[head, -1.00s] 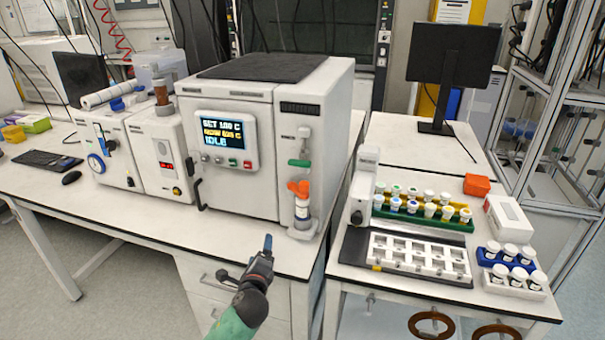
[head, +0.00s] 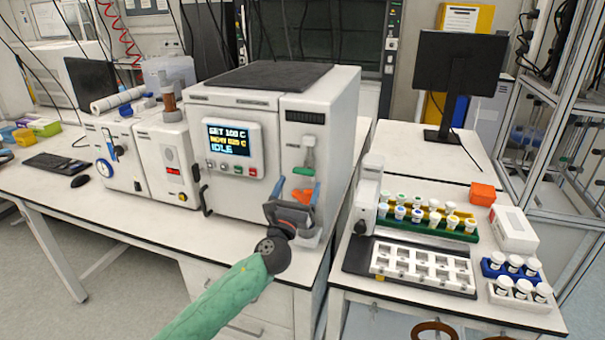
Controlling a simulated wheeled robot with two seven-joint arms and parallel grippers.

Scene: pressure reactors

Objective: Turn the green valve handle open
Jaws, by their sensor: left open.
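The green valve handle (head: 303,169) lies roughly level on the right front panel of the white reactor (head: 243,191), below a small white fitting. An orange handle (head: 303,196) sits just below it. My left gripper (head: 294,201) is open, in front of the lower part of this panel. Its fingers appear on either side of the orange handle in the picture, just below the green handle. I see no clear contact with either handle. The gripper hides most of the vial and stand under the orange handle. My right gripper is out of view.
The reactor's screen (head: 229,140) reads IDLE. A side table to the right holds a vial rack (head: 455,235), a white multi-well tray (head: 421,262) and an orange box (head: 482,194). The bench top in front of the reactor is clear.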

